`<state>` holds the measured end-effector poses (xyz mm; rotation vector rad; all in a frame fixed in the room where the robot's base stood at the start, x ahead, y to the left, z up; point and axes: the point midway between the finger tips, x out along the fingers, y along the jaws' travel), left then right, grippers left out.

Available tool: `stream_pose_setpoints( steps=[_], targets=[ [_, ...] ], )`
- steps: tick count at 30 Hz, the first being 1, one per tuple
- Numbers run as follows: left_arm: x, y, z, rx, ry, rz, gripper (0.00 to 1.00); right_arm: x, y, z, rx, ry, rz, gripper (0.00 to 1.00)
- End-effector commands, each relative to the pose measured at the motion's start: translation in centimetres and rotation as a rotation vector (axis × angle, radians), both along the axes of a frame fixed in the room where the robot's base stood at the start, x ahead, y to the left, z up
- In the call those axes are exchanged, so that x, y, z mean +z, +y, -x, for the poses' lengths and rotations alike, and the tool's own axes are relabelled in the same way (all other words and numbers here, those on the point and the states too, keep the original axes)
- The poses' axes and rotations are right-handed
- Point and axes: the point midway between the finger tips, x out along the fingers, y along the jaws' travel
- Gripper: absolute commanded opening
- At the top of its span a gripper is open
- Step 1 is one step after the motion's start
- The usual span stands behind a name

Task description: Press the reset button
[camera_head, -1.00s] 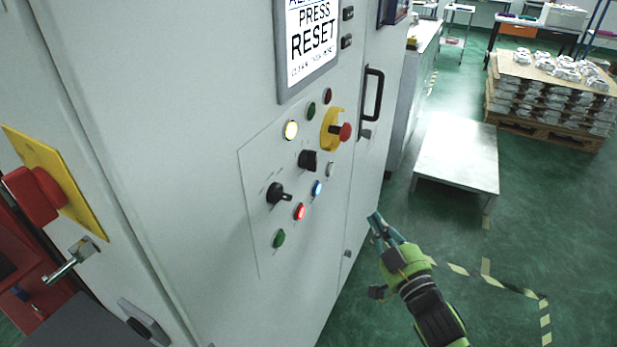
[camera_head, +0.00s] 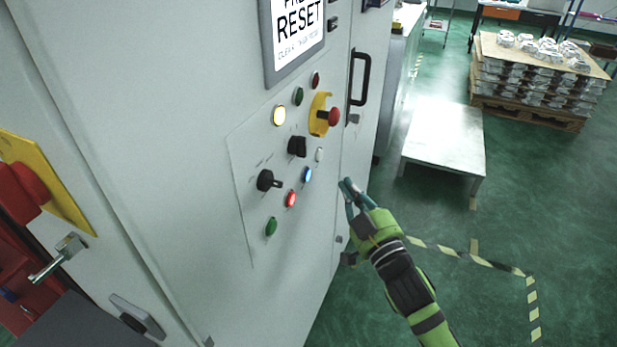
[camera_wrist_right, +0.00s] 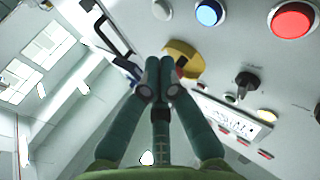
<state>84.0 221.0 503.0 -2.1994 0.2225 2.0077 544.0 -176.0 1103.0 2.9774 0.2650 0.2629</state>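A grey cabinet carries a button panel (camera_head: 243,165). It holds a lit blue button (camera_head: 307,174), a lit red button (camera_head: 291,199), a small white button (camera_head: 319,154), a lit yellow-white button (camera_head: 279,115) and a green button (camera_head: 271,226). I cannot read which is labelled reset. The blue button (camera_wrist_right: 209,12) and red button (camera_wrist_right: 293,20) also show in the right wrist view. My right gripper (camera_head: 346,188) is right of the panel, apart from the buttons. In the wrist view its fingertips (camera_wrist_right: 160,75) are together, with nothing between them. My left gripper is out of view.
A red emergency stop on a yellow plate (camera_head: 322,115), black knobs (camera_head: 297,146) and a door handle (camera_head: 359,78) stick out from the cabinet. A sign reading RESET (camera_head: 298,30) is above. A low metal table (camera_head: 445,140) stands at right; the green floor between is clear.

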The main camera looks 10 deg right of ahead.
Motion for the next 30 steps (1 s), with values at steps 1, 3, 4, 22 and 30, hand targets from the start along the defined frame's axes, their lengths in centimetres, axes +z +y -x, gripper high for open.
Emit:
stream_pose_setpoints(
  steps=[1, 3, 4, 22, 30],
  targets=[
    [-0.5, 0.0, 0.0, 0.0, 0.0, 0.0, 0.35, -0.1, 0.7, -0.5, -0.001, -0.002, -0.001, 0.0],
    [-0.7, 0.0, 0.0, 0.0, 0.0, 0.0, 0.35, -0.1, 1.5, -1.0, 0.001, -0.003, -0.002, 0.0],
    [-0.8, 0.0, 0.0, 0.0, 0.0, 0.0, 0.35, -0.1, 1.8, -1.3, 0.0, -0.002, -0.001, 0.0],
    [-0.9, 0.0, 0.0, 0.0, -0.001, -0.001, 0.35, 0.0, 4.2, -2.9, -0.001, 0.001, 0.0, 0.0],
    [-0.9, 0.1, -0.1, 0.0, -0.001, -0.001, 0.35, 0.0, 4.2, -2.9, -0.001, 0.001, 0.001, 0.0]
  ],
)
